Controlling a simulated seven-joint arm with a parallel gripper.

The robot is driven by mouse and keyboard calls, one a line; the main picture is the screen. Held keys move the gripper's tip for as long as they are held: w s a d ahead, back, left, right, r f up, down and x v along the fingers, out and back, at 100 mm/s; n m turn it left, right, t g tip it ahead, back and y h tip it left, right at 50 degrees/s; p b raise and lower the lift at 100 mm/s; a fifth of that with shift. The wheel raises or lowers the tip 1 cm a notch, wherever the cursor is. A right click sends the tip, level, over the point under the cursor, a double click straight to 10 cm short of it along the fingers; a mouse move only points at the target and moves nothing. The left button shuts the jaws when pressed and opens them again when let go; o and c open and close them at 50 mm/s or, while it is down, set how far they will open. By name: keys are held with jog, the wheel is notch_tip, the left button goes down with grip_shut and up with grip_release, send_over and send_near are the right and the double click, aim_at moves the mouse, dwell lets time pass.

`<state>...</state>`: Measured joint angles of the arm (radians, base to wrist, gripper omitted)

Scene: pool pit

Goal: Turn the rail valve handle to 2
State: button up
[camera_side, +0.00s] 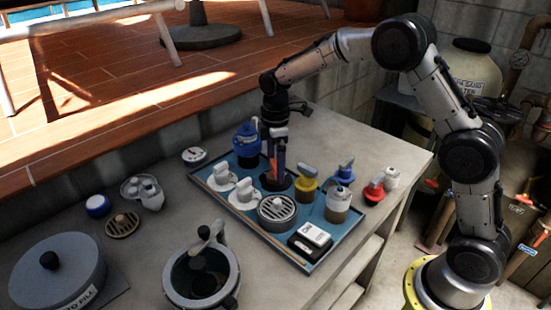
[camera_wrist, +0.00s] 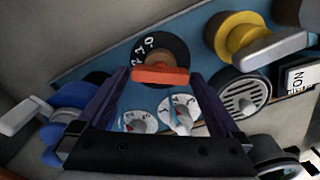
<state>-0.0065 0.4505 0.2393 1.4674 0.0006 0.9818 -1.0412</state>
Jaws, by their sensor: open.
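A red handle (camera_wrist: 160,76) sits on a round black dial (camera_wrist: 164,48) with white numerals, 0, 1 and 2, along its upper left side in the wrist view. The bar lies nearly level there, its left end near the 2; I cannot tell exactly which numeral it points at. My gripper (camera_wrist: 158,74) is open, with one dark purple finger on each side of the handle; contact is not clear. In the side view, my gripper (camera_side: 273,168) points down at the black dial (camera_side: 276,184), and its fingers partly hide the red handle.
The dial stands on a blue tray (camera_side: 292,254) crowded with fittings: two white knobs, a blue valve (camera_side: 246,140), a yellow valve (camera_side: 306,189) and a round grey grille (camera_side: 277,212). A red valve (camera_side: 374,190) stands right of the tray. Bare counter lies at the front right.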

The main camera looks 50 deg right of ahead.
notch_tip(320, 180, up, 14)
dwell(0.5)
jog(key=shift+f, duration=0.1)
jog(key=s+r+m+t, duration=0.1)
jog(key=s+r+t, duration=0.1)
jog(key=s+r, duration=0.5)
jog(key=s+r+m+t, duration=0.15)
jog(key=s+r, duration=0.25)
jog(key=s, duration=0.6)
jog(key=s+f+m+t, duration=0.2)
jog(key=s+f+m, duration=0.7)
jog(key=s, duration=0.5)
notch_tip(320, 180, down, 2)
jog(key=shift+s+d, duration=0.15)
jog(key=shift+s, duration=0.05)
